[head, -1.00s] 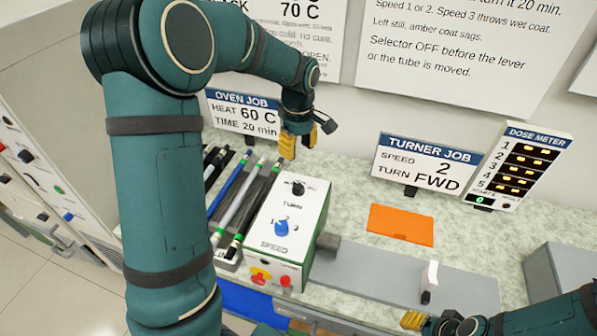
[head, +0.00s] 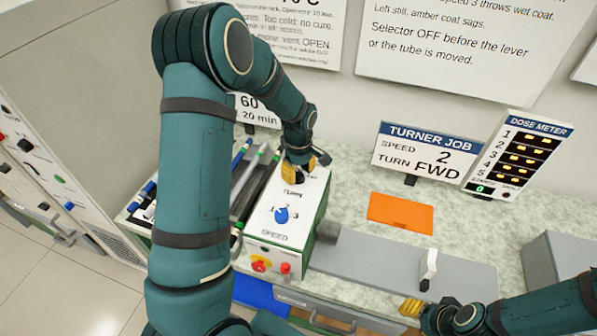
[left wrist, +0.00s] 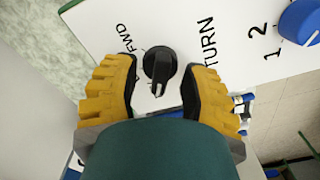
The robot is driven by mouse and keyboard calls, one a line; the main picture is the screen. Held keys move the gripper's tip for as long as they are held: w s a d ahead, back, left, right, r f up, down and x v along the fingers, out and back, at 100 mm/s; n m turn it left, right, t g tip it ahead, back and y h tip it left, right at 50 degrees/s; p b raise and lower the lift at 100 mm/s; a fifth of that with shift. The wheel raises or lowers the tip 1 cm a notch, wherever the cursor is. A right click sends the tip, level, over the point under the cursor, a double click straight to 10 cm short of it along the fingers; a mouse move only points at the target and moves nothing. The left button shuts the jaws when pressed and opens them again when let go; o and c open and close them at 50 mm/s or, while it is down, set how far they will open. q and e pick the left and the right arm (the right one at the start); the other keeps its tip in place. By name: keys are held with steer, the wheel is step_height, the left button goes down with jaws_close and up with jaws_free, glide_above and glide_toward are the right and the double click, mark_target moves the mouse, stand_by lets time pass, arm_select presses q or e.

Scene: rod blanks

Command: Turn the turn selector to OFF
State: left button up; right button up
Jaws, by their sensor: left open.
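The turn selector (left wrist: 158,65) is a black round knob on the white top of the turner box (head: 288,215). In the left wrist view its ridge points down the picture, away from the FWD lettering at its upper left; an OFF mark cannot be made out. My left gripper (head: 305,167) is over the far end of the box. Its yellow fingers (left wrist: 158,98) are open, one on each side of the knob, with a gap to it. In the head view the gripper hides most of the selector. My right gripper (head: 411,307) is low at the right, its opening unclear.
A blue speed knob (head: 281,214) is on the same panel, with red buttons (head: 286,268) on the front. Rods (head: 248,190) lie left of the box. An orange mat (head: 401,212) and the turner job sign (head: 425,155) are to the right.

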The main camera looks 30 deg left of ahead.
arm_select(q)
steer(key=shift+f, duration=0.15)
jaws_close()
stand_by(0.4)
steer(key=m+b, duration=0.1)
steer(key=m, duration=0.4)
steer(key=shift+f+m+b, duration=0.1)
steer(key=shift+m+b, duration=0.3)
steer(key=m+b, duration=0.1)
steer(key=m, duration=0.4)
steer(key=shift+s+m, duration=0.1)
steer(key=shift+m, duration=0.3)
jaws_free()
